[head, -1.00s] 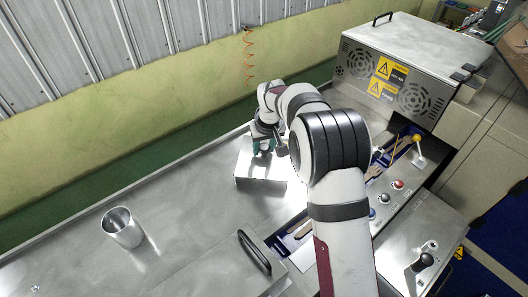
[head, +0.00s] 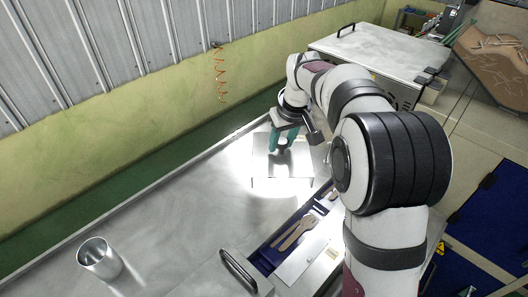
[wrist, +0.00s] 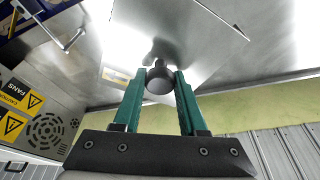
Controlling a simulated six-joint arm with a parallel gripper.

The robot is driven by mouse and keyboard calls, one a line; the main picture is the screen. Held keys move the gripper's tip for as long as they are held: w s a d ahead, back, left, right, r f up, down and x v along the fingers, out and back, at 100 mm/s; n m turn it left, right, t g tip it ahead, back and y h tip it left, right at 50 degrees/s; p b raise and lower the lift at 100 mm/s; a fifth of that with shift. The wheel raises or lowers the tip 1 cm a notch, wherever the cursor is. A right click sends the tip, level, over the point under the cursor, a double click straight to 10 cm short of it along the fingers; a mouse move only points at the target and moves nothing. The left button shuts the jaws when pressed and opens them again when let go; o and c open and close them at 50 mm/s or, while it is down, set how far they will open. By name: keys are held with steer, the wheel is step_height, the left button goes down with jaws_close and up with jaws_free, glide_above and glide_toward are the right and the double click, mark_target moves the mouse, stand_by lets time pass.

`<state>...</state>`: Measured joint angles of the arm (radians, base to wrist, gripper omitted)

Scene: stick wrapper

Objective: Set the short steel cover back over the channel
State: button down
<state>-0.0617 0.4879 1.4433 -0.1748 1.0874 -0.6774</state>
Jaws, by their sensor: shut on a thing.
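The short steel cover (head: 262,168) is a bright, shiny plate with a folded front edge, at the middle of the head view. My gripper (head: 281,143) is above it, with its teal fingers closed on the cover's dark round knob. In the wrist view the knob (wrist: 159,84) sits between the fingertips, and the cover's plate (wrist: 190,35) reflects it. The channel (head: 268,256) is blue-lined and open in front of the cover, with wooden forks and other wooden cutlery (head: 298,232) in it. My arm hides its far part. I cannot tell how high the cover is.
A steel cup (head: 98,258) stands at the left of the steel deck. A plate with a black bar handle (head: 240,272) lies at the near end of the channel. A steel housing (head: 385,50) stands at the back right. The deck's left middle is clear.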

steer(key=s+d+m+h, duration=0.1)
steer(key=s+d+m, duration=0.35)
steer(key=s, duration=0.55)
steer(key=s+d+m+h, duration=0.1)
steer(key=s+d+m, duration=0.4)
steer(key=s, duration=0.5)
steer(key=w+a+f, duration=0.4)
steer(key=a+f, duration=0.5)
steer(key=f, duration=0.1)
steer(key=shift+w+n, duration=0.25)
steer(key=shift+n, duration=0.1)
steer(key=shift+f, duration=0.1)
steer(key=shift+c, duration=2.3)
jaws_free()
steer(key=shift+f+h, duration=0.1)
steer(key=shift+h, duration=0.2)
